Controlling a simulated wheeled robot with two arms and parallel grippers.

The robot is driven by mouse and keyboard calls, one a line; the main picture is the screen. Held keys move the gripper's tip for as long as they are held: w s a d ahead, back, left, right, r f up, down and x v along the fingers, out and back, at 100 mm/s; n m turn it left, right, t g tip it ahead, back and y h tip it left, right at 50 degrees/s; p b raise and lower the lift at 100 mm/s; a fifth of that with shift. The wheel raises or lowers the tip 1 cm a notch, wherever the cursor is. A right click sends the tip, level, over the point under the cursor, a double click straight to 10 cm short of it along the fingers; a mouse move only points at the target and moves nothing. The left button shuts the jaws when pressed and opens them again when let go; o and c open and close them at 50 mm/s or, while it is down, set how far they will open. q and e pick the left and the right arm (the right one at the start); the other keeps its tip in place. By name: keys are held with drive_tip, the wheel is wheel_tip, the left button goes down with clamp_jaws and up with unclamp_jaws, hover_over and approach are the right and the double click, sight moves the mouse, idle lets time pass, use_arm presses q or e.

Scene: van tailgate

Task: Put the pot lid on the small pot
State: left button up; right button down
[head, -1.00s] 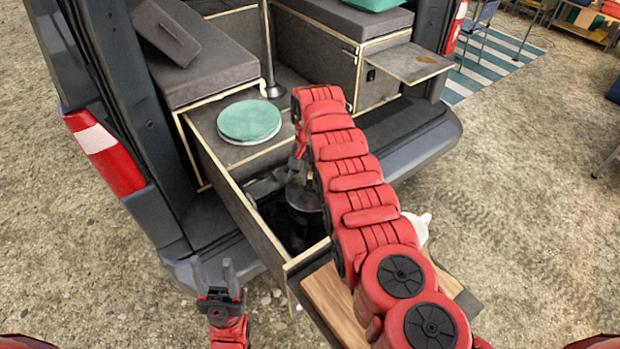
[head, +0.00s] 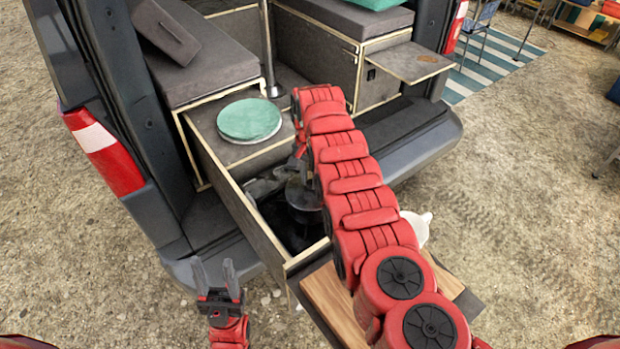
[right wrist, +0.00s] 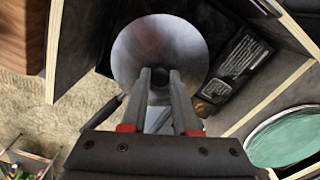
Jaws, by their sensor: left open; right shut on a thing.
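The pot lid (right wrist: 160,38) is a round, shiny metal disc that fills the upper middle of the right wrist view. My right gripper (right wrist: 160,78) is shut on its knob. In the head view the lid (head: 303,194) shows as a dark disc inside the open drawer, partly behind my right arm. The small pot is almost wholly hidden under the lid; a dark handle-like bar (right wrist: 106,112) sticks out beside the lid in the right wrist view. I cannot tell whether the lid touches the pot's rim. My left gripper (head: 216,270) is open and empty, outside the drawer.
The drawer's wooden wall (head: 235,215) stands close around the lid. A green-topped round thing (head: 249,119) sits on the surface behind. A wooden board (head: 335,305) lies at the drawer's front end, and a white object (head: 416,228) is right of my arm.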

drive_tip(key=shift+c, duration=0.6)
unclamp_jaws()
drive_tip(key=shift+r, duration=0.15)
drive_tip(key=shift+r+p, duration=0.5)
drive_tip(key=shift+r, duration=2.9)
